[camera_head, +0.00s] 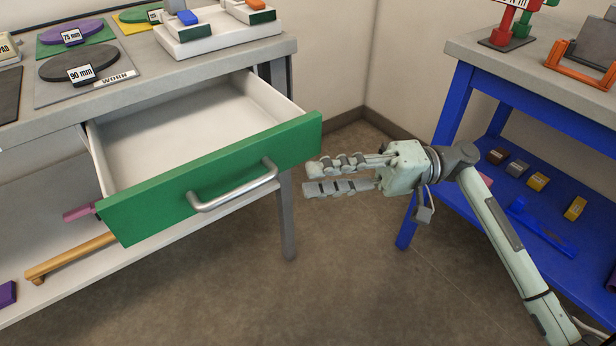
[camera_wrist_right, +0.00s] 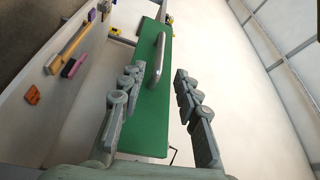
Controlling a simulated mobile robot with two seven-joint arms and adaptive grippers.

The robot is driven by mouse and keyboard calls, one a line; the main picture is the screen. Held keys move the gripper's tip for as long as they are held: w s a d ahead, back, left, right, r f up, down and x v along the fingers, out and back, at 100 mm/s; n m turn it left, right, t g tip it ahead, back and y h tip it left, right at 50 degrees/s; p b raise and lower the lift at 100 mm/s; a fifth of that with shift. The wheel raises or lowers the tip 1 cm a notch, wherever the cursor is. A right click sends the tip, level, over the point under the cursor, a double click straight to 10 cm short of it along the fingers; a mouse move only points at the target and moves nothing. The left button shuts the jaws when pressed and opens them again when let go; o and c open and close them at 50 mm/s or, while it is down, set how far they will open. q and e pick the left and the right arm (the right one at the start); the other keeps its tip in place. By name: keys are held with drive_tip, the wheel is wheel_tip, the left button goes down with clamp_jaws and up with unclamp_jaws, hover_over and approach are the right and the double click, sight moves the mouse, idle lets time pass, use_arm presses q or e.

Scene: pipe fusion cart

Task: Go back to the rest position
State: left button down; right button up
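My right gripper (camera_head: 331,177) is open and empty, in the air just right of the green drawer front (camera_head: 150,205). Its two fingers point left in the head view, with a gap between them. In the right wrist view the open fingers (camera_wrist_right: 157,98) stand apart, with the green drawer front (camera_wrist_right: 148,125) and its metal handle (camera_wrist_right: 156,58) beyond them. The fingers do not touch the handle (camera_head: 236,190) in the head view. The drawer is pulled open, and its white inside (camera_head: 200,130) looks empty. My left gripper is not in view.
A grey-topped table (camera_head: 130,80) holds a purple, a green and a black disc and a white rack (camera_head: 215,35). A wooden-coloured bar (camera_head: 70,258) lies on its lower shelf. A blue-framed bench (camera_head: 450,105) stands at right, with small blocks on its shelf. The floor (camera_head: 300,300) between is clear.

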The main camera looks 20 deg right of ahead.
idle(0.4)
drive_tip(key=s+f+m+t+h, duration=0.25)
drive_tip(key=f+h, duration=0.75)
drive_tip(key=f, duration=1.6)
use_arm(q)
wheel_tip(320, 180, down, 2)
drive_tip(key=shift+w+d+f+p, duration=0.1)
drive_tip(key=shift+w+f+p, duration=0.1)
drive_tip(key=shift+p, duration=0.3)
use_arm(e)
drive_tip(key=s+d+f+n+h, duration=0.3)
drive_tip(key=s+d+f+h, duration=0.5)
drive_tip(key=d, duration=0.4)
drive_tip(key=shift+s+f+g+h, duration=0.15)
drive_tip(key=shift+f+g+h, duration=0.3)
drive_tip(key=shift+f+h, duration=0.5)
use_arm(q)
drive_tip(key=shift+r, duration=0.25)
use_arm(e)
drive_tip(key=shift+d+r, duration=0.1)
drive_tip(key=shift+r, duration=0.1)
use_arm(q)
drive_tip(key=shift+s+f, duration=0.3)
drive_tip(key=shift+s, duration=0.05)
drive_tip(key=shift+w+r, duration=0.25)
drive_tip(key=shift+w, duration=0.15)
